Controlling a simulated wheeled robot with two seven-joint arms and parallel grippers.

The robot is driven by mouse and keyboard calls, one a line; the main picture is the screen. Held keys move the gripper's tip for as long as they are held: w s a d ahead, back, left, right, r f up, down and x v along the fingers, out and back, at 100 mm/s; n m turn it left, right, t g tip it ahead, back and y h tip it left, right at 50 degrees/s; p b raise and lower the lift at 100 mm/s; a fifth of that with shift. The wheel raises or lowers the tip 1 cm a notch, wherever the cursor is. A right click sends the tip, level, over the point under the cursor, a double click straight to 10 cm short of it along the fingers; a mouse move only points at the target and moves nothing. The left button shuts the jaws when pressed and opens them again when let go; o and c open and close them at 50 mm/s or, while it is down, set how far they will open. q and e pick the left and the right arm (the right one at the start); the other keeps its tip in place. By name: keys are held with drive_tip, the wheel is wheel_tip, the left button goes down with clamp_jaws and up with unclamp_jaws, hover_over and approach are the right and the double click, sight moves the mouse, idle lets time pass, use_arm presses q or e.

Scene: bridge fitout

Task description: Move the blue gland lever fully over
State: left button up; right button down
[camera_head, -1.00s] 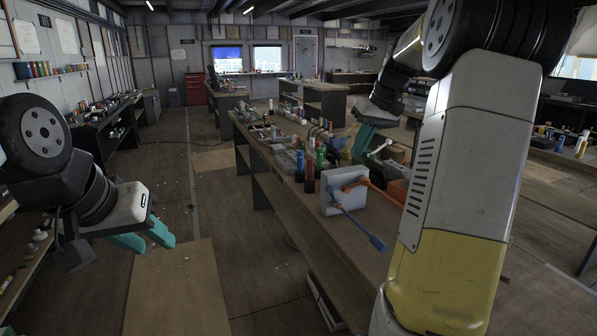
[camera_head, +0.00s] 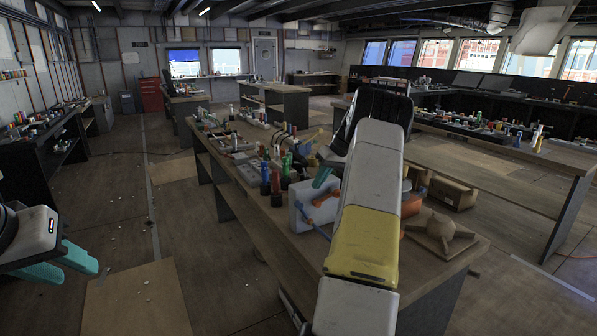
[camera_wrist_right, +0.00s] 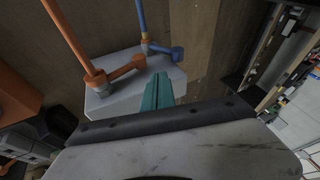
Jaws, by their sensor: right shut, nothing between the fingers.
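The white block (camera_head: 297,207) carrying the levers stands on the near end of the long workbench. The blue gland lever (camera_head: 318,230) shows only as a short strip, the rest behind my right arm. In the right wrist view the blue lever (camera_wrist_right: 142,18) runs up from the block. An orange lever (camera_wrist_right: 66,38) stands beside it. My right gripper (camera_head: 322,177) is above the block. Its teal fingers (camera_wrist_right: 158,90) are shut and empty, near the levers; contact cannot be told. My left gripper (camera_head: 78,268) is open and empty at the far left, away from the bench.
Red, green and dark bottles (camera_head: 277,178) stand just behind the block. Another long bench (camera_head: 520,158) lies further right. The floor on the left is mostly clear.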

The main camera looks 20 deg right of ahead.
sight(303, 212)
drive_tip(key=shift+w+a+f, duration=0.15)
drive_tip(key=shift+a+f, duration=1.9)
